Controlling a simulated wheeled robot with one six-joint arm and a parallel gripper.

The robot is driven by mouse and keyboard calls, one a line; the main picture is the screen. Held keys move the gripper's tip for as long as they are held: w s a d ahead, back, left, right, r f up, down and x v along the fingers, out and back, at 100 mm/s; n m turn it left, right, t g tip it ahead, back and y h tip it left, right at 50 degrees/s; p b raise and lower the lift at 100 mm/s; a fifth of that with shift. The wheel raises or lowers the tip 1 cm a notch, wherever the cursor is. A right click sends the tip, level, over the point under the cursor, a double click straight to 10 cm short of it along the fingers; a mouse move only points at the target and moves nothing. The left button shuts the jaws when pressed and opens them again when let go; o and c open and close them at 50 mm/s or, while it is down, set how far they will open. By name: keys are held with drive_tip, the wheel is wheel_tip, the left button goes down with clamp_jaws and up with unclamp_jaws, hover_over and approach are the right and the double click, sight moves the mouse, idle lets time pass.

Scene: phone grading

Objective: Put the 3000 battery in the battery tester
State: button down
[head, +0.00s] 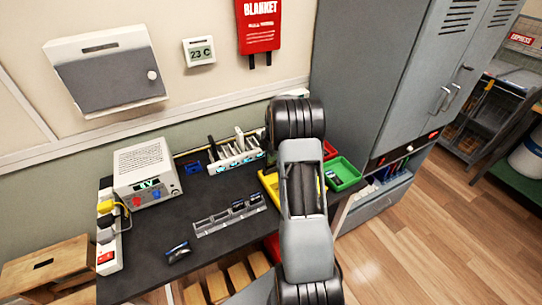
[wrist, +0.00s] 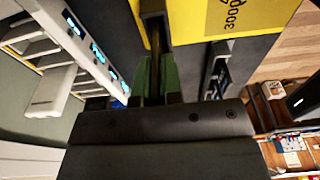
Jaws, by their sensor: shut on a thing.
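My gripper (wrist: 156,76) shows in the wrist view, with its green-padded fingers shut on a thin dark battery (wrist: 154,34) seen edge-on. Its label is not readable. A yellow tray (wrist: 192,18) marked 3000 lies just beyond it, and the tray also shows beside my arm in the head view (head: 268,183). My arm hides the gripper and battery in the head view. A small blue device (head: 192,168), possibly the battery tester, sits on the dark table right of the white power supply; I cannot be sure which device the tester is.
A white rack (head: 222,163) with blue displays and upright items stands along the wall. A grey slotted strip (head: 211,225) holds dark items at its right end. A phone-like item (head: 178,251) lies at front left. The power supply (head: 145,170) and green tray (head: 343,175) flank the area.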

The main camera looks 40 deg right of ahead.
sight(270, 166)
drive_tip(key=shift+f+b, duration=1.05)
drive_tip(key=shift+f, duration=0.4)
drive_tip(key=shift+f+b, duration=0.2)
drive_tip(key=shift+b, duration=0.1)
drive_tip(key=c, duration=1.2)
unclamp_jaws()
drive_tip(key=shift+r, duration=0.1)
